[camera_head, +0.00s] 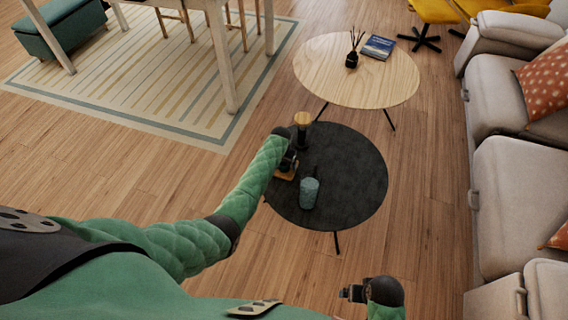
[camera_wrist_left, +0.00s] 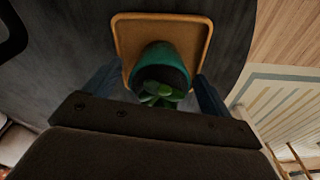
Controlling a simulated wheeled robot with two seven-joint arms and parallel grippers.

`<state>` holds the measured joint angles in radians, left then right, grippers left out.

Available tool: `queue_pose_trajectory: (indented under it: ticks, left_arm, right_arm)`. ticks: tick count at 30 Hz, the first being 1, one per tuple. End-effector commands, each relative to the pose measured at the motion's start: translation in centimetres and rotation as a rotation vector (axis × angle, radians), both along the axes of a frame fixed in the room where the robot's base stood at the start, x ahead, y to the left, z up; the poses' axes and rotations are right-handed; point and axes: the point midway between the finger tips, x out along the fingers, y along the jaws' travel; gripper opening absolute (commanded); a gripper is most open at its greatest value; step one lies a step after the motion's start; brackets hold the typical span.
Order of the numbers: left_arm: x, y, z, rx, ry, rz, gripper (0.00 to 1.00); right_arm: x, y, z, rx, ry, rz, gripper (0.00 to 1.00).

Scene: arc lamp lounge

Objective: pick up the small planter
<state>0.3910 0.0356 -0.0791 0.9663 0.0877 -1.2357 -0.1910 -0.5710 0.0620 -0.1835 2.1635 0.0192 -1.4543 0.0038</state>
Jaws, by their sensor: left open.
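The small planter (camera_wrist_left: 156,58) is a teal pot with a green succulent. In the left wrist view it stands on a square wooden tray (camera_wrist_left: 192,22) on the round black table (camera_head: 350,175). My left gripper (camera_wrist_left: 158,76) is open, with one finger on each side of the pot. I cannot tell whether the fingers touch it. In the head view my left gripper (camera_head: 287,163) is over the tray (camera_head: 285,176) at the table's left side, and the arm hides the planter. My right gripper (camera_head: 353,292) is low in the head view, away from the table; its jaws are unclear.
A teal tumbler (camera_head: 309,194) stands close to the tray on the black table. An item with a wooden top (camera_head: 302,119) stands at its back left edge. A light wooden table (camera_head: 330,75) with a diffuser and book is behind. A sofa (camera_head: 515,190) is at right.

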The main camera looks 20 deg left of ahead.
Motion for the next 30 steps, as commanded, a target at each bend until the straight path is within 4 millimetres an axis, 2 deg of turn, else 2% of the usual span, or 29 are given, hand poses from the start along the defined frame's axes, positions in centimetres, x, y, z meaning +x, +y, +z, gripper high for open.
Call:
queue_pose_trajectory:
  ticks: [9, 15, 18, 26, 30]
  left_arm:
    - [0.0, 0.0, -0.4, 0.0, 0.001, 0.0, 0.83]
    - [0.0, 0.0, -0.4, 0.0, 0.0, 0.0, 0.44]
    - [0.0, 0.0, -0.3, 0.0, 0.0, 0.0, 0.29]
    - [0.1, 0.0, -0.1, 0.0, -0.001, 0.0, 0.28]
    - [0.1, 0.0, 1.0, 0.0, -0.003, 0.0, 0.28]
  right_arm:
    - [0.0, 0.0, -0.1, -0.001, 0.0, 0.001, 0.94]
    - [0.0, -0.1, -0.1, -0.001, 0.0, 0.001, 0.94]
    - [0.0, -0.1, -0.1, -0.001, 0.0, 0.001, 0.94]
    - [0.0, 0.0, -0.1, -0.001, 0.0, 0.001, 0.94]
    - [-0.1, 0.0, -0.1, -0.001, 0.003, 0.001, 0.94]
